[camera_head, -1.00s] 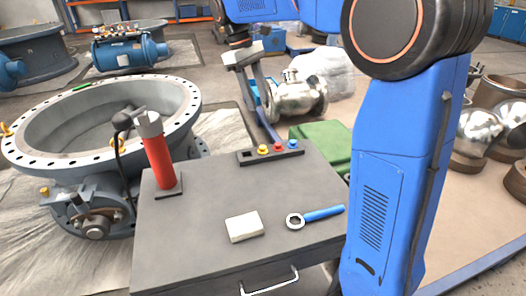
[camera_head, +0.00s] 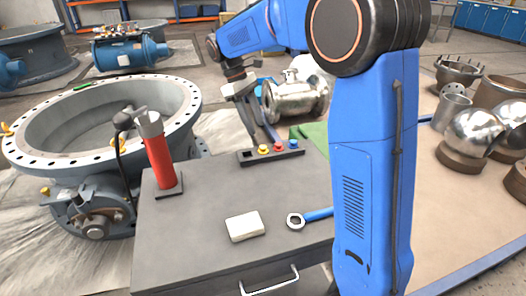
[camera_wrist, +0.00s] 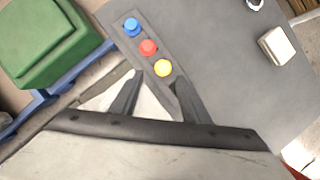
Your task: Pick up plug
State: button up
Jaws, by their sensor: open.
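Three small plugs sit in a dark rack (camera_head: 292,156) at the back of the grey bench: yellow (camera_head: 264,148), red (camera_head: 279,147) and blue (camera_head: 293,145). The rack's left end has an empty square hole. In the wrist view, the yellow plug (camera_wrist: 163,68) is nearest my gripper (camera_wrist: 158,80), with the red plug (camera_wrist: 148,47) and blue plug (camera_wrist: 132,27) farther away. My gripper is open and empty, its fingertips just short of the yellow plug and to either side of it.
On the bench (camera_head: 200,235) are a red cylinder (camera_head: 158,160) on a stand, a white block (camera_head: 244,226) and a blue-handled wrench (camera_head: 318,214). A large valve ring (camera_head: 40,165) is at left. A green box (camera_wrist: 45,40) stands beside the bench.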

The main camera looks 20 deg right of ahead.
aim_at(263, 146)
jog(key=shift+x, duration=1.2)
jog(key=shift+s+a+x, duration=0.1)
jog(key=shift+s+x, duration=0.05)
jog(key=shift+x, duration=1.15)
jog(key=shift+s+a+x, duration=0.1)
jog(key=shift+a+x, duration=0.05)
jog(key=shift+x, duration=1.2)
jog(key=c, duration=1)
